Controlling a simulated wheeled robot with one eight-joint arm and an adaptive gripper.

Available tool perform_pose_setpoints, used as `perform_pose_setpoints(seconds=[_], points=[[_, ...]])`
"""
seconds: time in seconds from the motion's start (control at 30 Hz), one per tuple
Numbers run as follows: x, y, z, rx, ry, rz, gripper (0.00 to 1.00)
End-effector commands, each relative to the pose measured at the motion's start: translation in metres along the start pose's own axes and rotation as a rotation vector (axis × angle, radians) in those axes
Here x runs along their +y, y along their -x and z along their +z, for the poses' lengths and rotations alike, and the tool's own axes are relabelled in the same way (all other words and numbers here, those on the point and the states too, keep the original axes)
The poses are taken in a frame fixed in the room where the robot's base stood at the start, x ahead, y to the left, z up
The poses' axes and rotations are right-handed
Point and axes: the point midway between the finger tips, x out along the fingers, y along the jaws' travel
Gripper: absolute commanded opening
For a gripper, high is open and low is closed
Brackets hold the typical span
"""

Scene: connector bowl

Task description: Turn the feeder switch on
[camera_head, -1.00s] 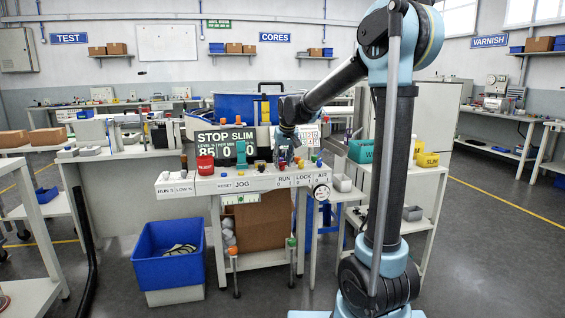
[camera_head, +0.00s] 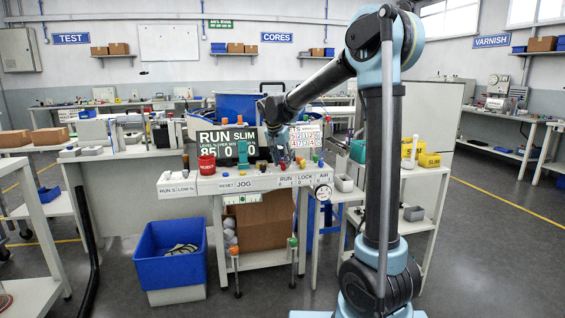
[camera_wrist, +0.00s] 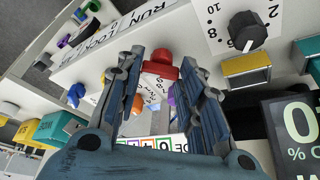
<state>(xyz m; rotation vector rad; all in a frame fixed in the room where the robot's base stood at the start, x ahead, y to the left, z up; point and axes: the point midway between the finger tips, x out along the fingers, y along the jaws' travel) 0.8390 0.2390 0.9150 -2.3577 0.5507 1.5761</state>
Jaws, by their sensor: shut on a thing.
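The feeder's control panel (camera_head: 262,182) is a white strip with labels RUN, LOCK, AIR and JOG and several coloured knobs. My gripper (camera_head: 281,158) is low over the panel above the RUN label. In the wrist view, my gripper (camera_wrist: 160,72) has its fingers on either side of a red switch knob (camera_wrist: 161,66). The fingers are shut on this knob, and they partly hide its base and the markings around it. The dark display (camera_head: 225,141) behind the panel reads RUN SLIM, with 85 below.
In the wrist view, a black dial (camera_wrist: 247,31) and a yellow-framed block (camera_wrist: 247,68) are close to the fingers. A blue bin (camera_head: 170,254) is on the floor at front left.

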Motion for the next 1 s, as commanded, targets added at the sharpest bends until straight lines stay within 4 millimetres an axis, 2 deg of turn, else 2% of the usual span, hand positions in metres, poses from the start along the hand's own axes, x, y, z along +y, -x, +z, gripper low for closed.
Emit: perform_pose_setpoints(seconds=[0.67,0.7,0.77,1.0], points=[[-0.0008,0.0,0.0003,-0.001,-0.058,0.024,0.11],[-0.0008,0.0,0.0003,-0.001,-0.058,0.024,0.39],[-0.0008,0.0,0.0003,-0.001,-0.058,0.024,0.53],[-0.0008,0.0,0.0004,-0.001,-0.057,0.023,0.55]])
